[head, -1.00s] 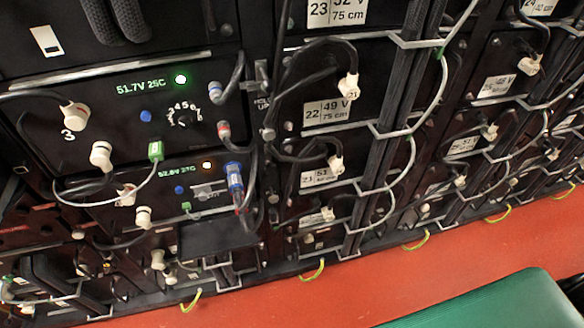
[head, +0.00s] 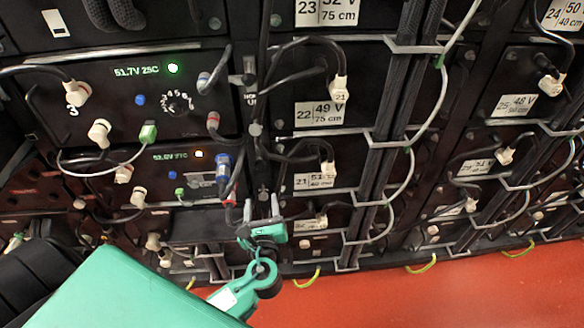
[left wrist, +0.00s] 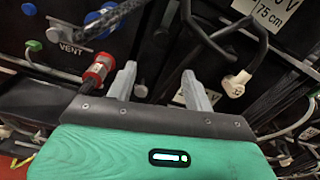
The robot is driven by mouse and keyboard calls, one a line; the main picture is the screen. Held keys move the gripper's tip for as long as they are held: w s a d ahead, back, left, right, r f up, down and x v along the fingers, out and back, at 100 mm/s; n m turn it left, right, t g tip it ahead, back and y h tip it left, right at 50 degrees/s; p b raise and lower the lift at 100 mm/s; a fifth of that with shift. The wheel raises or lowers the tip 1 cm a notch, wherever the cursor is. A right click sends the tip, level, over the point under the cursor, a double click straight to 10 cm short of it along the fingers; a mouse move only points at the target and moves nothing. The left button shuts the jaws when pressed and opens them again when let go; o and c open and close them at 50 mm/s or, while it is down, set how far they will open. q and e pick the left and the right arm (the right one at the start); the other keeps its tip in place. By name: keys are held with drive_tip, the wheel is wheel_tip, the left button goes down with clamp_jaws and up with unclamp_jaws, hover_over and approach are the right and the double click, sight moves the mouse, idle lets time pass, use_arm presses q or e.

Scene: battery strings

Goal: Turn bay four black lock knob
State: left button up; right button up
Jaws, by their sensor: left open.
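My left gripper (head: 261,207) is open and empty in front of the rack, low and just right of the lower display module (head: 150,172). In the left wrist view its two fingers (left wrist: 160,74) point at the rack, apart, with a dark gap and a small pale round fitting (left wrist: 140,90) between them. A red-collared plug (left wrist: 97,70) is close beside the left finger. A black dial with numbers around it (head: 178,103) sits on the upper module. I cannot tell which part is the bay four black lock knob; no label for bay four is readable. My right gripper is out of view.
Blue plugs (head: 222,170) and looping cables hang beside the gripper. Battery units with white labels (head: 320,115) and cable bundles (head: 385,120) fill the rack to the right. The red floor (head: 450,290) is clear at the lower right.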

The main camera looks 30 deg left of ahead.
use_arm(q)
drive_tip(key=p, duration=0.1)
approach(260, 168)
drive_tip(key=x, duration=0.3)
drive_tip(key=p+x, duration=0.1)
drive_tip(key=x, duration=0.6)
drive_tip(key=shift+w+a, duration=0.15)
drive_tip(key=shift+w, duration=0.1)
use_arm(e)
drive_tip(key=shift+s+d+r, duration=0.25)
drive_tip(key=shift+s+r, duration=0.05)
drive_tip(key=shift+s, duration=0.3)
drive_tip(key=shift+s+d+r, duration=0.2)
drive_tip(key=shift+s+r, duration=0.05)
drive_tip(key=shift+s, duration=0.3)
use_arm(q)
drive_tip(key=shift+c, duration=0.4)
drive_tip(key=c, duration=0.7)
drive_tip(key=shift+c, duration=0.9)
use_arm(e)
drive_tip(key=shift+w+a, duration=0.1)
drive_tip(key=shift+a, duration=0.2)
